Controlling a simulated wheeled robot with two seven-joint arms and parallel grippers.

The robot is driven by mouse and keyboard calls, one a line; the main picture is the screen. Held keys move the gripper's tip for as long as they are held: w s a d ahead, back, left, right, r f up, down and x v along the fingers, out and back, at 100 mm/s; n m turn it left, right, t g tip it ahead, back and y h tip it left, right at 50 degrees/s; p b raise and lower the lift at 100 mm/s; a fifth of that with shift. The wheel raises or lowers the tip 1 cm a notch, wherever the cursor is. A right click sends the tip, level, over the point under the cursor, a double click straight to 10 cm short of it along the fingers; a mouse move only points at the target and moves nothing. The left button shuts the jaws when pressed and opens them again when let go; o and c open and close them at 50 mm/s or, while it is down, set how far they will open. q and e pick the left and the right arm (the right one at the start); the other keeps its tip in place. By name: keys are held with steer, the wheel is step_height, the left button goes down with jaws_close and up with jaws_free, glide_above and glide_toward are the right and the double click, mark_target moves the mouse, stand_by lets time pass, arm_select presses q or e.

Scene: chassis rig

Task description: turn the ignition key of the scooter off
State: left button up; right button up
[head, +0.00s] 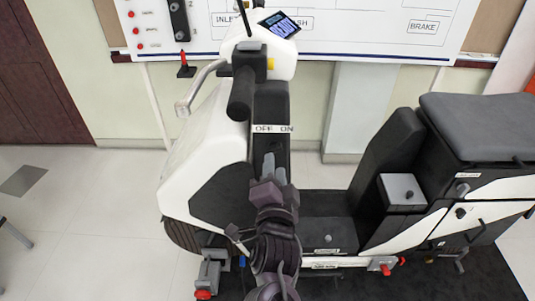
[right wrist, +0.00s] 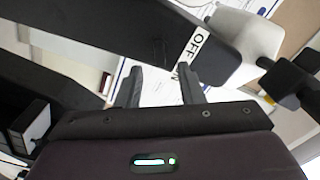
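The white and black scooter (head: 205,155) stands side-on, its handlebar at the top and its seat at the right. A white OFF/ON label (head: 273,129) sits on its dark front column; in the right wrist view part of this label (right wrist: 192,48) shows at a slant just beyond the fingers. I cannot make out the ignition key in either view. My right gripper (head: 268,165) is just below the label, in front of the column. In the right wrist view its two fingers (right wrist: 161,88) are apart, with nothing visible held between them. My left gripper is not in view.
A black handlebar grip (head: 241,94) juts out above and left of my right gripper. A lit display (head: 280,23) is at the top. The black seat (head: 478,125) and a grey box (head: 402,190) are to the right. The pale floor at left is mostly clear.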

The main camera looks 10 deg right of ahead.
mark_target(274, 152)
steer(key=x, duration=0.4)
steer(key=shift+w+a+f+b, duration=0.1)
steer(key=shift+w+f+b, duration=0.05)
steer(key=shift+b, duration=0.2)
steer(key=shift+w, duration=0.35)
jaws_close()
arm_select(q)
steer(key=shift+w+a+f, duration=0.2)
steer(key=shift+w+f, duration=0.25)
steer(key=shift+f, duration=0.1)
